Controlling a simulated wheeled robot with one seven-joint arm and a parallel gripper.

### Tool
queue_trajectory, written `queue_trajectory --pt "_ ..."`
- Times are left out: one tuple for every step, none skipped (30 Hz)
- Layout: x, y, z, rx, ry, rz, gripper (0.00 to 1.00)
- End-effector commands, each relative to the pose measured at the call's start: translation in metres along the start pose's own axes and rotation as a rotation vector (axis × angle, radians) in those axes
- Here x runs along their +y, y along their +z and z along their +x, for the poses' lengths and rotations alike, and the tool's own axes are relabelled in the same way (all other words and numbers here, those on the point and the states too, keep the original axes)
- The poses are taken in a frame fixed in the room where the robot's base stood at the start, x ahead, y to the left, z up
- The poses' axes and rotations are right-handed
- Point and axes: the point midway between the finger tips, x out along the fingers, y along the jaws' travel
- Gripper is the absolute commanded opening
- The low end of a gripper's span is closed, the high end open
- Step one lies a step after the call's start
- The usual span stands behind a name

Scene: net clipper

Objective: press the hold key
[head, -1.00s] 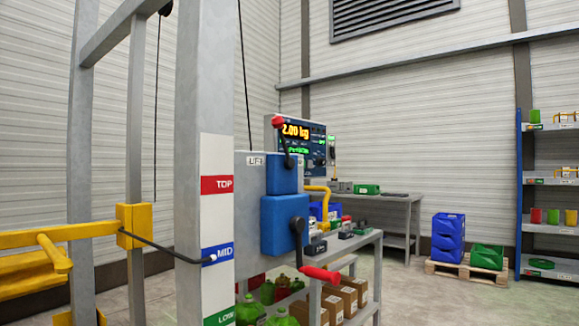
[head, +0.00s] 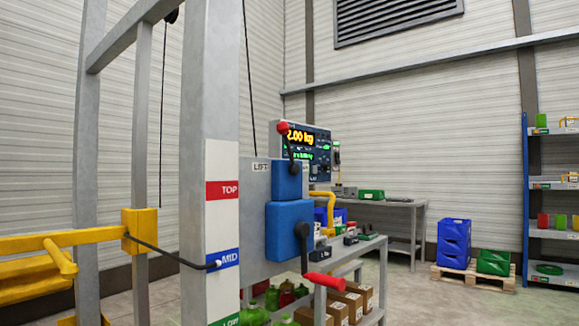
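The dark scale panel (head: 319,163) stands beyond the lift post, near the picture's middle. Its amber display (head: 300,137) reads 2.00 kg, with smaller green text below it. Small controls show on the panel's right part, but they are too small to tell which is the hold key. A red-knobbed lever (head: 284,128) and the lift's blue box cover part of the panel's left and lower side. My gripper is not in view.
The grey lift post (head: 210,90) carries TOP and MID labels. A red-handled crank (head: 324,281) juts out from the blue box (head: 287,228). A yellow beam (head: 60,240) is at left. A grey bench (head: 402,204), blue crates (head: 453,243) and shelving stand behind. Open floor lies at right.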

Motion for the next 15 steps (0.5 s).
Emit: queue_trajectory --pt "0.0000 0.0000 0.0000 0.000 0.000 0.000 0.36" --pt "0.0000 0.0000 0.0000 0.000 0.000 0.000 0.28" --pt "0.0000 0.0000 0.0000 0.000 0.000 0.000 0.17" --pt "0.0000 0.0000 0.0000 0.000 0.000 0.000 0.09" --pt "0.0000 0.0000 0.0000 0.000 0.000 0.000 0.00" --pt "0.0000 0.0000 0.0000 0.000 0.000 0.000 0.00" --pt "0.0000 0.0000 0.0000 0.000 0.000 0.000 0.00" --pt "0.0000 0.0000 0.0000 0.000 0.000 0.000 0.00" --pt "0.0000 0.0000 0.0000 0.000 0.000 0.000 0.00" --pt "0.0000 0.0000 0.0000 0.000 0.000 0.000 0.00" --pt "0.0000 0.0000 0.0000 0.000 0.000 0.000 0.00" --pt "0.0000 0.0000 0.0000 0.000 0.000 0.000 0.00" --pt "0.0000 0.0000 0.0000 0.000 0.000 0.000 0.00" --pt "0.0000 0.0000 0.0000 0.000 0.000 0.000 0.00" --pt "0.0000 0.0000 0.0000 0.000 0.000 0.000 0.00"
